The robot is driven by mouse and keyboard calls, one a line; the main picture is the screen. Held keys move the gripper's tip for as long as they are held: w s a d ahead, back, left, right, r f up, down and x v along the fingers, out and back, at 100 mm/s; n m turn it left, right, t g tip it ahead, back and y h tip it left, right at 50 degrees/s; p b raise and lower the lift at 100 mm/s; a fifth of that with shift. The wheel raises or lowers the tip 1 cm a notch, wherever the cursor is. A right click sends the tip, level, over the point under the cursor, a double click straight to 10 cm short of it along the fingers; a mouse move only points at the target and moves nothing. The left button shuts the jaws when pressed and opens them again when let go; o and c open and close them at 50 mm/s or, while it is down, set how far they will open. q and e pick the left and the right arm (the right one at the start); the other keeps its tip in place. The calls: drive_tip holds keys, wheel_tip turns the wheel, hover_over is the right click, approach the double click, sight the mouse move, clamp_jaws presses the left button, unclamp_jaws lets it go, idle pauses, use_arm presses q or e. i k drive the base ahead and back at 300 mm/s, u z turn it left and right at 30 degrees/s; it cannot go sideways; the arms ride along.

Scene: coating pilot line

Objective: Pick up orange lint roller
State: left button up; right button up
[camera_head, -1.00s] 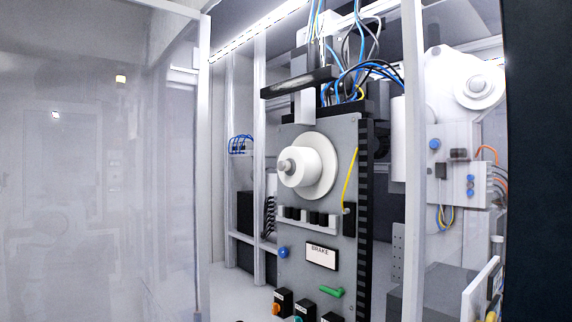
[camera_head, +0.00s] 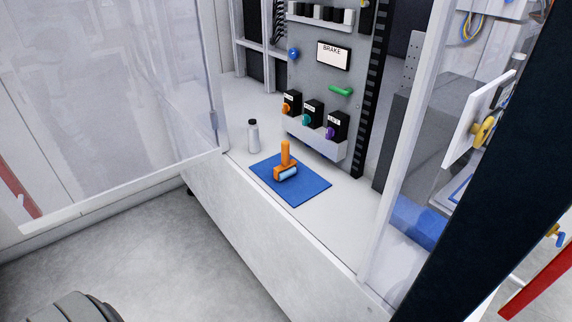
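The orange lint roller (camera_head: 286,150) is on a blue mat (camera_head: 310,192) on the white deck inside the machine enclosure. Its orange handle points up and its pale blue roll (camera_head: 288,173) faces the front right. Nothing touches it except the mat. Neither of my grippers can be made out in the head view. A dark grey rounded part, perhaps mine, shows at the bottom left.
Behind are black switch boxes (camera_head: 312,113) below the BRAKE panel (camera_head: 333,55). Clear panels (camera_head: 100,90) flank the opening. A dark post (camera_head: 490,170) crosses the right side. The floor (camera_head: 170,265) in front is clear.

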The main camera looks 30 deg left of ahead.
sight(288, 168)
drive_tip(key=u, duration=0.45)
drive_tip(key=k, duration=1.05)
drive_tip(key=u, duration=2)
drive_tip(key=i, duration=0.95)
drive_tip(key=z, duration=0.6)
drive_tip(key=i, duration=0.65)
drive_tip(key=z, duration=0.65)
